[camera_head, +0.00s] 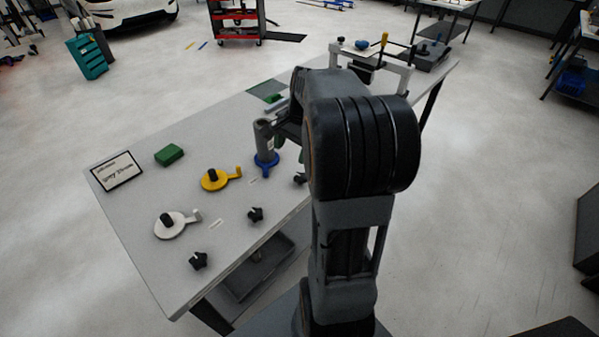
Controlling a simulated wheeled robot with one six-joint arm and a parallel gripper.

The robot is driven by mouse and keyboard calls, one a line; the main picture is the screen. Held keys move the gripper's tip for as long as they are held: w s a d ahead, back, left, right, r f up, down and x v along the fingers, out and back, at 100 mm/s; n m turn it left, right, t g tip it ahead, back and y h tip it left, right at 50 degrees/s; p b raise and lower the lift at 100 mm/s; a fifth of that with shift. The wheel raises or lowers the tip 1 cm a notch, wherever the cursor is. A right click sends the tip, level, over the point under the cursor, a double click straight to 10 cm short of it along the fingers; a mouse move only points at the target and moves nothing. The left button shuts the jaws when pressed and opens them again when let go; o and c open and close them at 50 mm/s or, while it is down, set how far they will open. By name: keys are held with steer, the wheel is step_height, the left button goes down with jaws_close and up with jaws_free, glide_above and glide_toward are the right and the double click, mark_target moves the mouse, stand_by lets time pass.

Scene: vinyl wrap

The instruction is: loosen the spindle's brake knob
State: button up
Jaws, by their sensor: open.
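Several spindle stands are in a row on the grey table. One has a white base (171,224), one a yellow base (215,179), and one a blue base (266,158) carrying an upright grey cylinder (264,138). Black lobed knobs stand near the front edge: one by the white stand (198,260), one by the yellow stand (255,214), and one by the blue stand (300,178), partly hidden by my arm. My gripper (288,124) is open just right of the grey cylinder, mostly hidden behind my arm. Contact with anything cannot be told.
A framed sign (119,171) and a green block (170,155) lie on the table's left part. A frame with a crossbar (372,64) stands at the far end. Under the table is a dark shelf (255,270).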

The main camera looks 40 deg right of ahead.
mark_target(301, 176)
steer(key=d+f+m+y, duration=0.25)
steer(key=d+m, duration=0.35)
steer(key=d, duration=0.4)
steer(key=shift+h, duration=0.25)
steer(key=x, duration=0.9)
steer(key=w+p+x, duration=0.1)
steer(key=x, duration=0.3)
steer(key=shift+f, duration=0.2)
steer(key=c, duration=0.9)
